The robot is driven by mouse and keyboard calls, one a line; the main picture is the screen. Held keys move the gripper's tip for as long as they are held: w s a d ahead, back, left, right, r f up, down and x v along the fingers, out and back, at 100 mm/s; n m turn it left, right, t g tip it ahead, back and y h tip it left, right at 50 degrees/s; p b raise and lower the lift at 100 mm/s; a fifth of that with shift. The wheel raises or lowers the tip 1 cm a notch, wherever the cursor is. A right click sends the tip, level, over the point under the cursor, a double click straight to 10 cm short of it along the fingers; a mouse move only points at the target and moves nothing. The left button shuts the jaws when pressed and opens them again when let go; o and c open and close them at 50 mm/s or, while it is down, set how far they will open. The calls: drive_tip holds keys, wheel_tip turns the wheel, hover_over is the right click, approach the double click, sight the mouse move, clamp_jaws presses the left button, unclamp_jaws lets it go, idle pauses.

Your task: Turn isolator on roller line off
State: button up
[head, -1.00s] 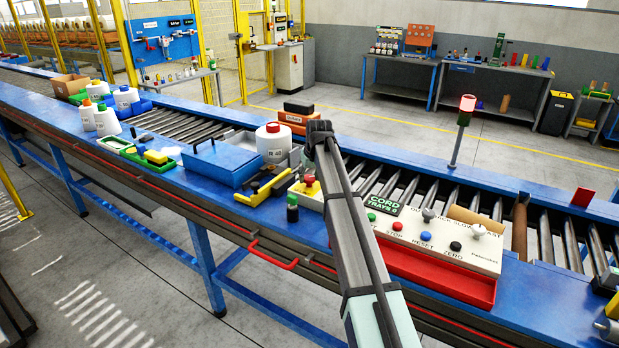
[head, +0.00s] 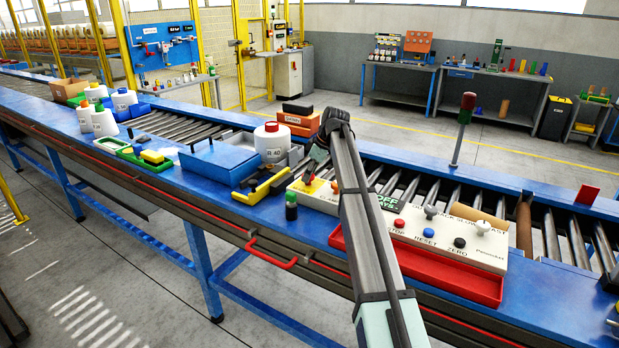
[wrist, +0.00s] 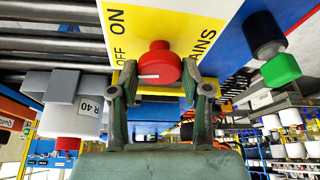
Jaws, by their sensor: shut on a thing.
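The isolator is a red round knob (wrist: 160,64) on a yellow plate (wrist: 200,18) marked ON, OFF and MAINS. In the wrist view the white line on the knob points left, below the OFF word. My gripper (wrist: 160,78) is shut on the knob, one finger on each side. In the head view my gripper (head: 312,170) reaches down to the yellow plate (head: 308,190) on the near side of the roller line; fingers and knob are small there. A dark sign (head: 388,201), partly behind my arm, shows OFF. The beacon (head: 468,101) on its post looks dark red and unlit.
A white panel (head: 484,257) with buttons and a red tray (head: 440,275) lie right of my arm. Rollers run behind.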

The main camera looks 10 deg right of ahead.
drive_tip(key=n+b, duration=0.1)
drive_tip(key=n, duration=0.1)
drive_tip(key=n+g, duration=0.1)
drive_tip(key=n, duration=0.1)
drive_tip(key=shift+w+f+g+y+b, duration=0.15)
drive_tip(key=shift+g+y+b, duration=0.15)
drive_tip(key=shift+b, duration=0.05)
drive_tip(key=shift+n+g+b, duration=0.4)
drive_tip(key=shift+n, duration=0.8)
drive_tip(key=o, duration=1.1)
drive_tip(key=v, duration=1.2)
